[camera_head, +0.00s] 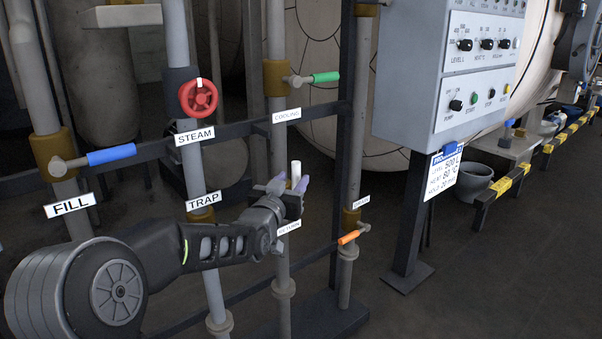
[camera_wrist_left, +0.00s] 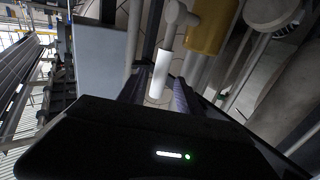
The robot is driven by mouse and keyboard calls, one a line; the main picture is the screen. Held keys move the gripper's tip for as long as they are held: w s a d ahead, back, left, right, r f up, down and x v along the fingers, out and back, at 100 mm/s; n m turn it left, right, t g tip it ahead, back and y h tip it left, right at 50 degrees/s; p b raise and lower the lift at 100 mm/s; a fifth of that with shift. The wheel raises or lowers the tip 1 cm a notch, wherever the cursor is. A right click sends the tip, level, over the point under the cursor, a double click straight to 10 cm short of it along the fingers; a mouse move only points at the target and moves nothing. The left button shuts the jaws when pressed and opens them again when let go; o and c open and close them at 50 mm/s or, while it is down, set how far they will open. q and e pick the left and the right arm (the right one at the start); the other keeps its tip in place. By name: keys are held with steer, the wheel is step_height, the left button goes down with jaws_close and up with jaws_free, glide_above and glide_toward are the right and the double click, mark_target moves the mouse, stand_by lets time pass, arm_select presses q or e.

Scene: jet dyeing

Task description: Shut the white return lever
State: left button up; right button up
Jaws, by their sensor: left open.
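The white return lever (camera_head: 296,172) stands upright beside its vertical pipe, in the middle of the head view. My left gripper (camera_head: 290,184) is open there, with a finger on either side of the lever. In the left wrist view the white lever (camera_wrist_left: 162,72) reaches down between the two fingers of my left gripper (camera_wrist_left: 160,95). I cannot tell whether either finger touches it. The return label (camera_head: 289,227) is partly covered by my gripper, and so is the lever's valve in the head view. The right gripper is not in view.
A red steam wheel (camera_head: 198,97), blue fill lever (camera_head: 111,154), green cooling lever (camera_head: 325,77) and orange lever (camera_head: 349,237) sit on neighbouring pipes. Dark horizontal rails (camera_head: 235,131) cross the pipes. A grey control box (camera_head: 450,75) stands to the right, with open floor below.

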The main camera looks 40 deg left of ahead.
arm_select(q)
steer(key=x, duration=0.6)
steer(key=shift+w+b, duration=0.2)
steer(key=shift+b, duration=0.15)
steer(key=shift+a, duration=0.1)
jaws_close()
steer(key=shift+f, duration=0.1)
stand_by(0.9)
